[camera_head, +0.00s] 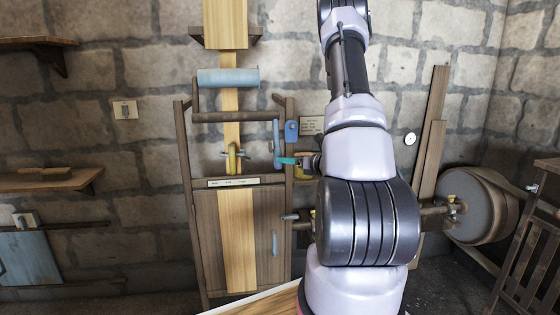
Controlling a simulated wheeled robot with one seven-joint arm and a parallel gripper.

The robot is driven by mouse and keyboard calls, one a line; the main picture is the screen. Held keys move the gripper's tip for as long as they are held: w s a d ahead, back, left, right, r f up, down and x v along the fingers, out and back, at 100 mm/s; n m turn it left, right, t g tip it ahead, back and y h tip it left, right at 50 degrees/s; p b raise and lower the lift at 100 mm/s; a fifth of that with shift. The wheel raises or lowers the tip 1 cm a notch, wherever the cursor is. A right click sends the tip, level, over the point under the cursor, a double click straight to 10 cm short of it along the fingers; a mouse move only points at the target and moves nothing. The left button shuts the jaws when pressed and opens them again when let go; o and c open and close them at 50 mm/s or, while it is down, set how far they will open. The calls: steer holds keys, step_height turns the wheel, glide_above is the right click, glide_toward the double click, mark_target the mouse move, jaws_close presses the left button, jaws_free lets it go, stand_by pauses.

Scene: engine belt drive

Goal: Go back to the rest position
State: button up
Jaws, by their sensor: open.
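My arm (358,150) rises through the right middle of the picture and leaves it at the top edge. My gripper cannot be made out; the arm's end is out of the picture or hidden. Behind the arm stands a wooden frame (187,180) against the stone wall. It carries a pale blue roller (228,77) and a light wooden belt (230,100) running down its middle. A blue lever (277,145) stands at the frame's right side. A small teal piece (287,160) shows beside the arm; its right end is partly hidden.
A round wooden drum (480,207) on an axle stands right of the arm, with a wooden rack (530,240) at the far right. Wooden shelves (45,180) are on the left wall. A pale-edged surface (262,303) lies low in front. Open space shows left of the frame.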

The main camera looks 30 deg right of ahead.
steer(key=shift+v, duration=0.85)
steer(key=s+a+r+n+g+y, duration=0.3)
steer(key=s+a+r+n+g, duration=0.15)
steer(key=a+r+n, duration=0.45)
steer(key=s+a+r+n+g+y, duration=0.4)
steer(key=s+a+r+n, duration=0.15)
steer(key=a, duration=0.65)
steer(key=s+a+r+n+g+h, duration=0.1)
steer(key=s+n+g+h, duration=0.1)
steer(key=s+n, duration=0.3)
steer(key=s+a+r+n+g+h, duration=0.1)
steer(key=s+a+r+n+h, duration=0.15)
steer(key=s+n, duration=0.25)
steer(key=s+d+r+n+t+h, duration=0.3)
steer(key=s+d+r+n+h, duration=0.1)
steer(key=s+d+n+h, duration=0.1)
steer(key=shift+r+n, duration=0.35)
steer(key=shift+n, duration=0.5)
